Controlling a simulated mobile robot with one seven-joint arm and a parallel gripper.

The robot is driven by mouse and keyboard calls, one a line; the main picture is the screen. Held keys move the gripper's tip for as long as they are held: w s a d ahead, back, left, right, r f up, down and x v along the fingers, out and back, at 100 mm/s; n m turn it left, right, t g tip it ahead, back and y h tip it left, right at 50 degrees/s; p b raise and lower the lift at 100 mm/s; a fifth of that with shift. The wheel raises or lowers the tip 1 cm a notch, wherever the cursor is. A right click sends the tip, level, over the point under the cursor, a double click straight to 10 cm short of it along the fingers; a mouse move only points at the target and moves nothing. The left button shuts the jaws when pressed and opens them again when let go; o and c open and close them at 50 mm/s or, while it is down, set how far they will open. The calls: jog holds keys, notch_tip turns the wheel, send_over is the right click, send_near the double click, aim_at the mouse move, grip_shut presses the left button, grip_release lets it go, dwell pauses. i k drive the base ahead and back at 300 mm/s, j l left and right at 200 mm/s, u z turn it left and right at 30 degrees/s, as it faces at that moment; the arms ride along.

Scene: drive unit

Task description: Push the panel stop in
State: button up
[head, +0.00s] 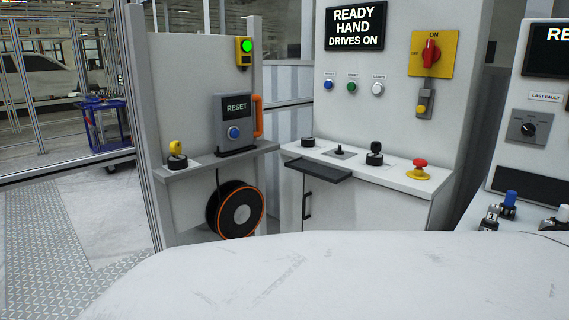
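The panel stop, a red mushroom button (419,164) on a round yellow base, sits at the right of the white console ledge (396,177). Its red head stands above the yellow base. I cannot tell from here whether it is pushed in. Nothing touches it. The console's screen (354,28) reads "READY HAND DRIVES ON". My gripper is not in view.
A black selector knob (375,154) and a small black lever (339,149) stand left of the stop. A red rotary switch (431,53) on a yellow plate is above. Another console (528,126) stands right. A reset box (235,122) and cable reel (238,211) are left.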

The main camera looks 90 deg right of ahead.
aim_at(418, 162)
jog(key=z, duration=3.45)
jog(key=i+l+z, duration=0.1)
jog(key=i+l, duration=0.2)
jog(key=i, duration=0.15)
jog(key=i+l+z, duration=0.1)
jog(key=i+l, duration=0.15)
jog(key=i, duration=0.15)
